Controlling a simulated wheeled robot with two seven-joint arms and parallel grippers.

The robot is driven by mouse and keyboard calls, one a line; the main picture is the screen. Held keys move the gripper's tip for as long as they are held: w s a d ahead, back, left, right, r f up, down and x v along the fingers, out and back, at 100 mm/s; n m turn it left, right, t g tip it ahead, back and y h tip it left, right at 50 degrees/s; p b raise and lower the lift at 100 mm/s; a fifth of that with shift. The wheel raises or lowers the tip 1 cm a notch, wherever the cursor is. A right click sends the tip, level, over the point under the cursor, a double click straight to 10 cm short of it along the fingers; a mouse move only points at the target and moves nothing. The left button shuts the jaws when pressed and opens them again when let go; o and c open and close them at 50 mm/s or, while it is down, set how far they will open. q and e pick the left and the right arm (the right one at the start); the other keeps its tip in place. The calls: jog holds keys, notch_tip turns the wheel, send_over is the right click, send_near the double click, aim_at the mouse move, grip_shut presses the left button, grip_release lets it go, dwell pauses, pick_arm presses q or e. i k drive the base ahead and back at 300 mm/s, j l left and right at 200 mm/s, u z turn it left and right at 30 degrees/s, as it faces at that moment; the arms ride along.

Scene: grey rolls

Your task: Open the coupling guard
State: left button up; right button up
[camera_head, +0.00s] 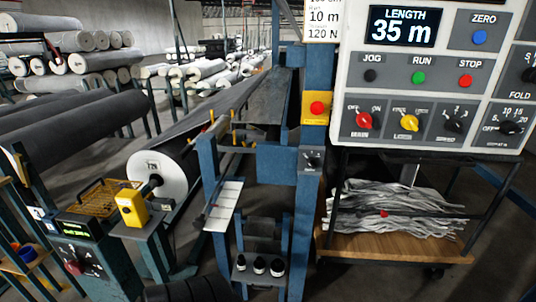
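A yellow mesh cage (100,196) sits at the left, above a teal control box. To its right, a yellow box (132,208) with a pale face stands on a teal stand, at the end of the shaft of a large fabric roll (158,175). I cannot tell for certain which of these two yellow parts is the coupling guard. The mesh cage appears lowered, but its hinge and latch are too small to make out. Neither of my grippers is in view.
A teal control box (85,268) with a red knob stands at lower left. A blue frame (215,190) stands mid-view. A large control panel (435,75) reading 35 m fills the upper right, above a wooden-decked cart (400,246) of grey fabric. Rolls line the left.

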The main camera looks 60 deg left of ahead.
aim_at(79, 200)
jog(key=u, duration=3.35)
jog(key=i+j+z, duration=0.1)
jog(key=z, duration=0.65)
jog(key=i+j+z, duration=0.15)
jog(key=j+z, duration=0.25)
jog(key=j, duration=0.2)
jog(key=i+j+z, duration=0.1)
jog(key=j+z, duration=0.25)
jog(key=j, duration=0.25)
jog(key=j+z, duration=0.4)
jog(key=j, duration=0.2)
